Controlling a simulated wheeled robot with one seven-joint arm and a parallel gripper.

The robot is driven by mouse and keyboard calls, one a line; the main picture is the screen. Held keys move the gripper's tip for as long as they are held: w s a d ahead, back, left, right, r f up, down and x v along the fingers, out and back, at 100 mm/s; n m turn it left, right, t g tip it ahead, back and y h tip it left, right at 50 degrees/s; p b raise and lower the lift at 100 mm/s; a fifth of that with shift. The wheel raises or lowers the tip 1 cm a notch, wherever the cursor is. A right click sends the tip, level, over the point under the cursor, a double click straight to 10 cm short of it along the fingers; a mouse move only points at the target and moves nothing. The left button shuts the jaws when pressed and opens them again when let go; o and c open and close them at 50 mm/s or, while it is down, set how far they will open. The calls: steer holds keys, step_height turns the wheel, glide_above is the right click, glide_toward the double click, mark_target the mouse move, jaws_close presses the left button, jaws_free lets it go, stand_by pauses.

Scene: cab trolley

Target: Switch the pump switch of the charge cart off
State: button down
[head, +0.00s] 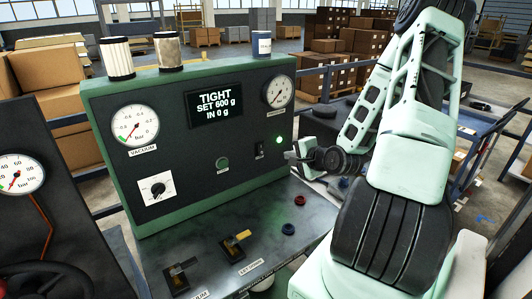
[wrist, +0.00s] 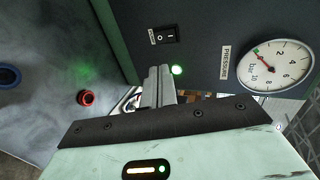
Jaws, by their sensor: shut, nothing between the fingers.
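The charge cart's green-edged panel (head: 185,205) stands in front of me in the head view. Its pump switch (head: 259,150) is a small black rocker at the panel's lower right, and it also shows in the wrist view (wrist: 166,34) beside its label. A green lamp (head: 280,140) beside the switch is lit; it also glows in the wrist view (wrist: 177,70). My gripper (head: 289,156) is shut and empty, to the right of the switch. In the wrist view the closed fingertips (wrist: 159,70) are near the lamp and apart from the switch. I cannot tell which way the rocker is tipped.
The panel carries a vacuum gauge (head: 135,125), a pressure gauge (head: 278,91), a lit display (head: 215,107), a knob (head: 157,188) and a green button (head: 222,163). Two yellow-handled valves and red (head: 300,200) and blue (head: 288,229) fittings stand on the deck below.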

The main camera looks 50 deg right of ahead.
mark_target(262, 147)
steer(key=p+x, duration=0.5)
steer(key=x, duration=0.8)
steer(key=shift+r+p, duration=0.15)
steer(key=shift+p, duration=0.15)
steer(key=shift+w+d+f, duration=0.15)
steer(key=shift+w+f, duration=0.2)
steer(key=shift+w, duration=0.1)
steer(key=shift+f, duration=0.1)
steer(key=shift+w+f+t+b, duration=0.15)
steer(key=shift+f+t+b, duration=0.2)
steer(key=shift+b, duration=0.8)
steer(key=shift+r+p, duration=0.35)
steer(key=shift+r, duration=0.1)
steer(key=shift+w+d+r+p, duration=0.1)
steer(key=shift+w+r+p, duration=0.1)
steer(key=shift+r+p, duration=0.5)
